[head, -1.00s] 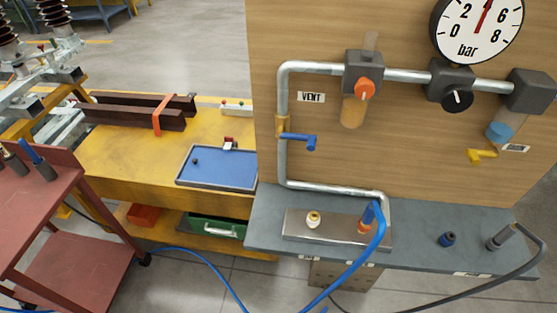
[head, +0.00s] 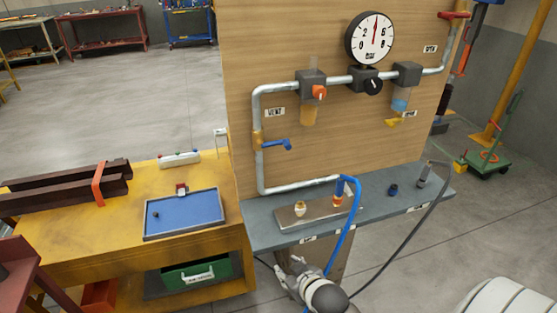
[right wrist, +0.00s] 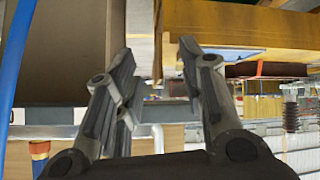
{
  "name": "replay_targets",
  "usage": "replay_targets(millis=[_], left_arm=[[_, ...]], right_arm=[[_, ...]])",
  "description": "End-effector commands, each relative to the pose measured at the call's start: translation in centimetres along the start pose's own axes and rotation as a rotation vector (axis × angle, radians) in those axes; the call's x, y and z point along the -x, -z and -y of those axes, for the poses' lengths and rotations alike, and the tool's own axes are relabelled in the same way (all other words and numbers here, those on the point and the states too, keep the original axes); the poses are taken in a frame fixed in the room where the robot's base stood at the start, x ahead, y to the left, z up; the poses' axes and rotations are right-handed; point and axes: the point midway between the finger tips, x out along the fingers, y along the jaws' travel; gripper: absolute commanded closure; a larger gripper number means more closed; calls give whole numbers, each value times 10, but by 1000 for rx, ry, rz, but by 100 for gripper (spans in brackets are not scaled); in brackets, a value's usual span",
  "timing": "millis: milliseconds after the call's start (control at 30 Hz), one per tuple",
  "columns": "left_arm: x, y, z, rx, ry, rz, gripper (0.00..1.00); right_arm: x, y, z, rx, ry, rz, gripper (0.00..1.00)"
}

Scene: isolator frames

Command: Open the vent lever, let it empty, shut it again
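The vent lever (head: 277,145) is a blue handle on the vertical pipe at the board's left. It points right, across the pipe, below the VENT label (head: 275,112). The pressure gauge (head: 370,38) at the top has its red needle pointing nearly straight up, between 2 and 6. My right gripper (head: 288,268) is below the front edge of the grey shelf, well below the lever and apart from it. In the right wrist view its two fingers (right wrist: 158,58) are spread with nothing between them. My left gripper is not in view.
A grey shelf (head: 395,204) juts from the board above my right gripper. A blue hose (head: 343,240) and a dark hose (head: 405,232) hang in front of it. A yellow bench (head: 105,222) with a blue tray (head: 185,228) stands left. A yellow lever (head: 394,122) is at the right.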

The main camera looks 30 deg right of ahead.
Motion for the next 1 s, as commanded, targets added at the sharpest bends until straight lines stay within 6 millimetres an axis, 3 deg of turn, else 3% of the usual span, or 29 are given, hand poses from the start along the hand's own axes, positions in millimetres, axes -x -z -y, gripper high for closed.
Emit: replay_targets(millis=[300, 533, 633, 733, 1000], left_arm=[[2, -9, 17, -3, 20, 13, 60], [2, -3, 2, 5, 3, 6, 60], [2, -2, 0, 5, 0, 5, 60], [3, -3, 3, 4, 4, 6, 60], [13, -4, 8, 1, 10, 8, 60]], right_arm=[[50, 122, -54, -23, -108, -313, 63], [112, 204, -92, -28, -198, -565, 63], [132, 225, -102, -26, -224, -637, 63], [138, 234, -106, -26, -234, -664, 63], [114, 256, -114, -26, -234, -665, 63]])
